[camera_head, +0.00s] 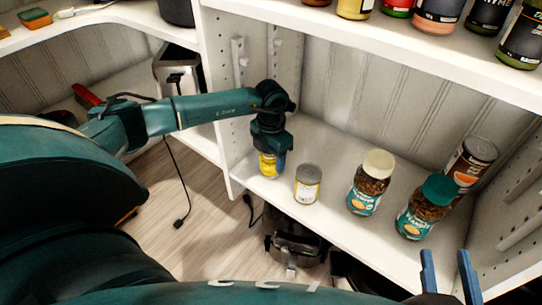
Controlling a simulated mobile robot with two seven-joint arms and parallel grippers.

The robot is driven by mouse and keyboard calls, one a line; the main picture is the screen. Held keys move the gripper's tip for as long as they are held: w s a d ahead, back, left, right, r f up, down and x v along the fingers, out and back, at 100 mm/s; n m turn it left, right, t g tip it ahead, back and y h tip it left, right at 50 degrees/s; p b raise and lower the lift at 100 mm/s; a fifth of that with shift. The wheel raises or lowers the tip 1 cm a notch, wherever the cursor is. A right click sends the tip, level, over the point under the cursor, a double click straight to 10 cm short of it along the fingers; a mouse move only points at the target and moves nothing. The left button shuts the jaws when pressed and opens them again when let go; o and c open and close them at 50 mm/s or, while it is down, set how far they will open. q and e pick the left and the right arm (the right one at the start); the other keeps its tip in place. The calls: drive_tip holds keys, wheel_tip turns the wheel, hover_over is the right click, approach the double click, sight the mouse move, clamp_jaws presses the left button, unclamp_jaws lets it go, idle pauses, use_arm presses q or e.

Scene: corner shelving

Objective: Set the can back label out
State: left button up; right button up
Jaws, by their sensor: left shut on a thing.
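My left gripper (271,150) points down over the lower shelf (325,145) and is shut on a small can (271,166) with a yellow and blue label. The can is upright near the shelf's front left edge; its top is hidden by the gripper. I cannot tell whether its base touches the shelf. A second can (308,186), with a grey top and a pale, partly yellow label, stands just to its right. My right gripper (447,262) shows at the bottom right as two blue fingers, spread apart with nothing visible between them.
A cream-lidded jar (371,184), a green-lidded jar (425,210) and a larger dark can (471,160) stand on the right of the lower shelf. Several jars line the upper shelf (300,18).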

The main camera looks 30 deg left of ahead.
use_arm(q)
drive_tip(key=shift+f, duration=0.2)
use_arm(e)
drive_tip(key=shift+f, duration=0.1)
use_arm(q)
drive_tip(key=o, duration=1.4)
wheel_tip(320, 180, up, 5)
drive_tip(key=shift+r+p, duration=0.1)
drive_tip(key=shift+p, duration=0.8)
wheel_tip(320, 180, up, 8)
drive_tip(key=shift+r+p, duration=0.1)
drive_tip(key=shift+p, duration=1.05)
use_arm(e)
drive_tip(key=shift+d+g+h, duration=0.4)
drive_tip(key=shift+d+h, duration=0.1)
drive_tip(key=shift+h, duration=0.1)
drive_tip(key=shift+r, duration=0.2)
